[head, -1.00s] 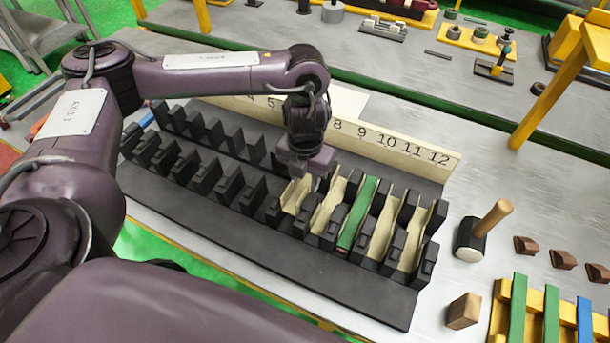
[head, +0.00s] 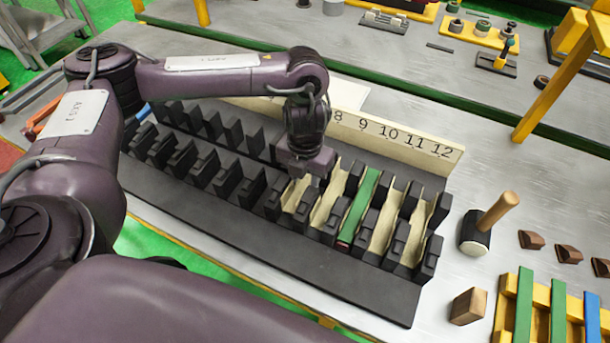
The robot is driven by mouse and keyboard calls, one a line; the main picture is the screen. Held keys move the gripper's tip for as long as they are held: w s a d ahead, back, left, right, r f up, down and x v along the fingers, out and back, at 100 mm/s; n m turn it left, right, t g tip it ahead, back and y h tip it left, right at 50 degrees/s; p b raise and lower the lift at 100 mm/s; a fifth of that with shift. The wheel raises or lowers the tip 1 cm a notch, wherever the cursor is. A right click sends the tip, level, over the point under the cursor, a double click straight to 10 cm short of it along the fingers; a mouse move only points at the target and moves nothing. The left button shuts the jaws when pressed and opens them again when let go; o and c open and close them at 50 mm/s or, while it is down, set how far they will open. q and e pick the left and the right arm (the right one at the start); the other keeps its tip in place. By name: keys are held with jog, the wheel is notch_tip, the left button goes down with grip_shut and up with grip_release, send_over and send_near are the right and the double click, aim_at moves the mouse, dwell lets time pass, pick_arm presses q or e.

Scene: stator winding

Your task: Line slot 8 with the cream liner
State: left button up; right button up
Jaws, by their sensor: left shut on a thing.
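The black stator block (head: 290,275) lies on the bench, with rows of upright teeth forming its slots. My left gripper (head: 312,178) points down over the block, shut on a cream liner (head: 296,196). That liner lies between the teeth in line with slot 8, the leftmost of the lined slots. The gripper hides its far end, so I cannot tell how deep it sits. Other cream liners fill the slots to the right, such as slot 9 (head: 326,208) and slot 11 (head: 384,230). A green strip (head: 358,212) lies in slot 10. My right gripper is not in view.
A cream number strip (head: 400,138) stands behind the block. A mallet (head: 476,236) and a wooden block (head: 468,306) stand to its right. A yellow rack (head: 503,312) holds green and blue strips at the lower right. The slots left of the gripper look empty.

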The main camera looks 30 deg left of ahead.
pick_arm(q)
jog(key=shift+f+b, duration=0.5)
jog(key=shift+f, duration=0.35)
dwell(0.7)
jog(key=o, duration=0.9)
jog(key=shift+c, duration=0.2)
jog(key=shift+r, duration=0.2)
jog(key=shift+r+p, duration=0.6)
jog(key=shift+p, duration=0.15)
jog(key=shift+r, duration=0.1)
notch_tip(320, 180, up, 7)
jog(key=p, duration=0.8)
jog(key=shift+r, duration=0.2)
